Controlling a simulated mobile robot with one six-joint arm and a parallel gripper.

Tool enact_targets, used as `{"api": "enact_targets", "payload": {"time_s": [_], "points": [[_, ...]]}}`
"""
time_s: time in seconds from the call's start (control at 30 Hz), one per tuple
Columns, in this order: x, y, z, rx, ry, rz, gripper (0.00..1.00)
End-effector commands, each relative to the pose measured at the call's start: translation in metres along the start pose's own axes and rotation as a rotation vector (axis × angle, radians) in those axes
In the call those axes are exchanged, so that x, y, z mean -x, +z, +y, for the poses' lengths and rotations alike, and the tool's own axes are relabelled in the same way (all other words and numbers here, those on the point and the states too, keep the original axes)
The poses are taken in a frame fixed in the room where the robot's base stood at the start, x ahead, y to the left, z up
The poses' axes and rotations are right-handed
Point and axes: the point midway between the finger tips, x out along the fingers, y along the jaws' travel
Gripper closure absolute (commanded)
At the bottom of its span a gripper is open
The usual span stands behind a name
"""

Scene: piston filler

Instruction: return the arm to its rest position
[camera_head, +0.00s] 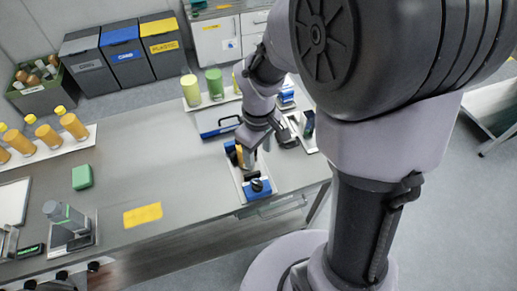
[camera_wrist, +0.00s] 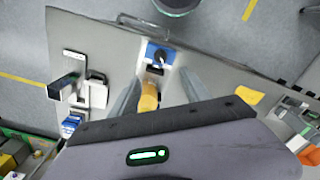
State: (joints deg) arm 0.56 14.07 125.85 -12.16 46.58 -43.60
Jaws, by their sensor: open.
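My arm reaches down over the workbench (camera_head: 165,165) in the head view. My gripper (camera_head: 249,163) hangs low over a small device (camera_head: 258,188) with a blue end and a black knob, on a pale base at the bench's front edge. In the wrist view, my gripper (camera_wrist: 160,84) is open, its two grey fingers spread wide. The device's blue end (camera_wrist: 158,53) shows between and beyond the fingertips. An orange-yellow cylinder (camera_wrist: 149,97) lies between the fingers, apart from both as far as I can see. My gripper's body hides its near end.
Orange bottles (camera_head: 48,135) stand on a white tray at left. Green cylinders (camera_head: 214,83) stand behind, near a blue-edged tray (camera_head: 219,129). A grey device (camera_head: 68,222), green block (camera_head: 82,177) and yellow card (camera_head: 142,215) occupy the left bench. The middle bench is mostly clear.

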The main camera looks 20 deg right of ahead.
Motion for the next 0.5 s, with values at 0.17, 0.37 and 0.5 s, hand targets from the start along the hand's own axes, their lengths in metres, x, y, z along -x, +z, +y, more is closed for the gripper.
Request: {"api": "enact_targets", "payload": {"time_s": [0.17,0.37,0.5], "points": [[-0.001,0.0,0.0,0.0,0.0,0.0,0.45],[0.0,0.0,-0.001,-0.013,0.003,0.009,0.45],[0.021,0.013,-0.019,-0.23,0.024,0.141,0.45]]}}
